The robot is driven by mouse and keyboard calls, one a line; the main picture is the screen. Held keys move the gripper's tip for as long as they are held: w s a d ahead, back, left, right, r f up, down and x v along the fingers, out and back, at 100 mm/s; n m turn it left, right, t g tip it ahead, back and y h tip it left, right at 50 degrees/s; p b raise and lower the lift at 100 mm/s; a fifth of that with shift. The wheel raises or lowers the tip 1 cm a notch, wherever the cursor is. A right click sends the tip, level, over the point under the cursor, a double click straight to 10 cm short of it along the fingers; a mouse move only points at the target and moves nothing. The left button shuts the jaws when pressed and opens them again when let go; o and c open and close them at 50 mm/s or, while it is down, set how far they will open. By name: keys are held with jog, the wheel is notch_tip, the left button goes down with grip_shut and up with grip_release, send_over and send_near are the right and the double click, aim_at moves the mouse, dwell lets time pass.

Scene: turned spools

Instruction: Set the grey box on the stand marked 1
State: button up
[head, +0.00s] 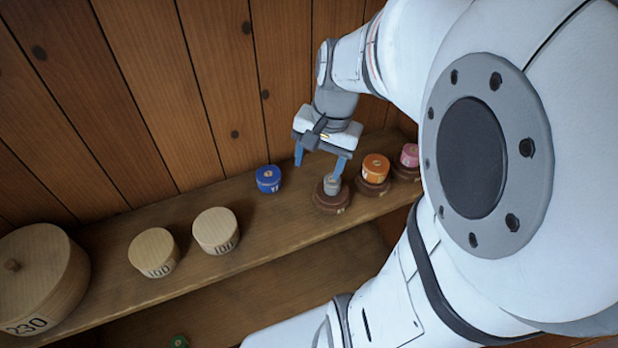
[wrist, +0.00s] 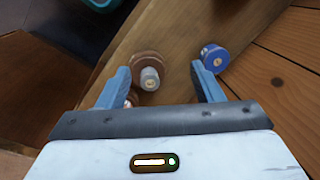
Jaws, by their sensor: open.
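The small grey box (head: 332,184) sits upright on a round dark brown stand (head: 331,204) on the shelf. The mark on that stand is too small to read. My gripper (head: 319,168) is open, its blue fingers pointing down just above and behind the grey box. In the wrist view the grey box (wrist: 150,79) and its stand (wrist: 146,58) show between the two open fingers, nearer the left one. Nothing is held.
An orange box (head: 375,166) and a pink box (head: 410,154) are on stands to the right. A blue box (head: 268,179) is on the shelf (head: 200,272) to the left. Farther left are wooden boxes (head: 216,230), (head: 154,252) and a large lidded one (head: 42,275). A plank wall stands behind.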

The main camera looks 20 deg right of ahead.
jog(key=s+a+r+n+t+h, duration=0.1)
jog(key=s+a+n, duration=0.4)
jog(key=n, duration=0.3)
jog(key=shift+s+t, duration=0.3)
jog(key=shift+s, duration=0.1)
jog(key=shift+r, duration=0.1)
dwell(0.5)
